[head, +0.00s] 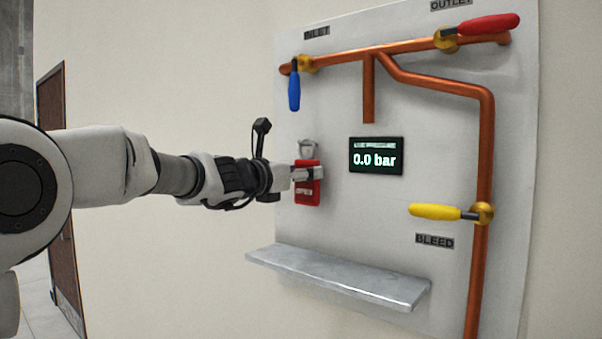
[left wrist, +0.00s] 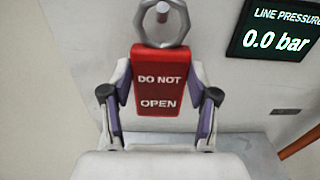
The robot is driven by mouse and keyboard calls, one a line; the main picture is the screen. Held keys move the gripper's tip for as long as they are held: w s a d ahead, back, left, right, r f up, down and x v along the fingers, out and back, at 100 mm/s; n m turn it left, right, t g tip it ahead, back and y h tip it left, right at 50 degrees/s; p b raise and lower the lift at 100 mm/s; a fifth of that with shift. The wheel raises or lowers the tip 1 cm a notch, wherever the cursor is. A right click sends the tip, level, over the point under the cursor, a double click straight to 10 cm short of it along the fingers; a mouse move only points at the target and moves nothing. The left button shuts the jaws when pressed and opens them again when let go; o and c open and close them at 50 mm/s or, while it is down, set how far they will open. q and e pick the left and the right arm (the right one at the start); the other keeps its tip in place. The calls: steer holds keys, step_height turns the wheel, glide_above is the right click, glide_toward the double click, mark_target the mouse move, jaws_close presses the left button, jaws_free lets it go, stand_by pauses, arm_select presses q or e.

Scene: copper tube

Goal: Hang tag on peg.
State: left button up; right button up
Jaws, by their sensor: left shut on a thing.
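The red tag (left wrist: 159,80) reads "DO NOT OPEN" and hangs upright with a grey metal ring at its top (left wrist: 162,28). It also shows in the head view (head: 307,187), close to the panel. My left gripper (head: 306,173) is shut on the tag, with its fingers on both side edges in the left wrist view (left wrist: 158,92). The peg (left wrist: 162,10) shows within the ring's opening. I cannot tell how far it passes through the ring. My right gripper is not in view.
A pressure display (head: 376,155) reading 0.0 bar is right of the tag. A grey shelf (head: 340,277) juts out below. Copper pipes (head: 485,150) carry a blue handle (head: 294,90), a red handle (head: 490,24) and a yellow handle (head: 435,211). The panel between tag and shelf is clear.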

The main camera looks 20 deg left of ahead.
arm_select(q)
steer(key=o, duration=1.2)
steer(key=shift+a, duration=0.1)
